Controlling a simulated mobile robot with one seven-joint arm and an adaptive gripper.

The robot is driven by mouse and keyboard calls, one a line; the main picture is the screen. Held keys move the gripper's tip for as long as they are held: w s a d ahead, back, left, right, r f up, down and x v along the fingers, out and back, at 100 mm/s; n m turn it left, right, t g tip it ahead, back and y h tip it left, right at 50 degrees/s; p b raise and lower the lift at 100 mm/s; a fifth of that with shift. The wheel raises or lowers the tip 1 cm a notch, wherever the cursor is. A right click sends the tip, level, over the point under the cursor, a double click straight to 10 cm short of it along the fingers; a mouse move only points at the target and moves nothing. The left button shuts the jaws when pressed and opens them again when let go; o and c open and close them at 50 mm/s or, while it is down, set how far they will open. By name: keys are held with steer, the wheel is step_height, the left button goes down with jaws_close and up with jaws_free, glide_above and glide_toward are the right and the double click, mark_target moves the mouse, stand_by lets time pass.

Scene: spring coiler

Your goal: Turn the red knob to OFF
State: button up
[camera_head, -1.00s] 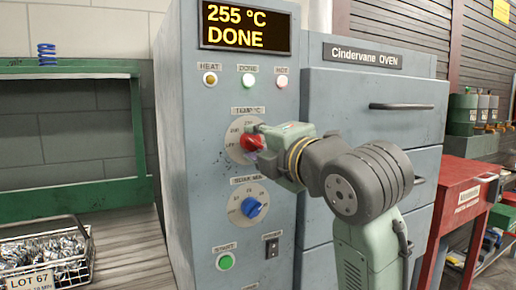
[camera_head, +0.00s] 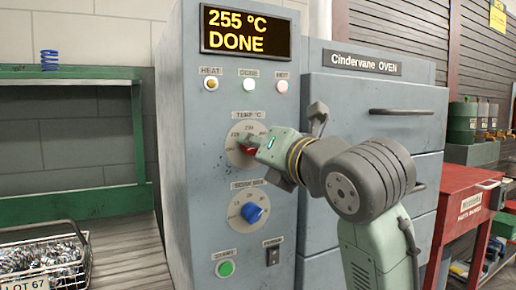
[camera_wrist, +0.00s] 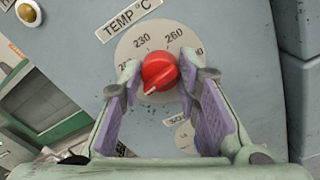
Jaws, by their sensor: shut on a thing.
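The red knob (camera_head: 248,150) sits on the round TEMP °C dial (camera_head: 234,156) of the grey control panel, mostly covered by my gripper (camera_head: 252,143) in the head view. In the wrist view the red knob (camera_wrist: 160,72) lies between the two fingers of my gripper (camera_wrist: 160,69), which is shut on it. The knob's white mark points to the lower left of that picture. The marks 230 and 260 show on the dial above it. I cannot make out an OFF mark. The display (camera_head: 246,31) reads 255 °C DONE.
A blue knob (camera_head: 252,212) is below the red one, with a green button (camera_head: 225,268) and a black power switch (camera_head: 272,255) lower down. The oven drawers (camera_head: 345,110) are to the right. A wire basket (camera_head: 45,262) stands at the left.

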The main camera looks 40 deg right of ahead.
steer(key=shift+f+n, duration=0.1)
steer(key=shift+n, duration=0.2)
steer(key=o, duration=1.2)
steer(key=shift+c, duration=0.2)
steer(key=shift+s, duration=0.1)
steer(key=v, duration=1.1)
steer(key=shift+s+a, duration=0.2)
steer(key=shift+s, duration=0.2)
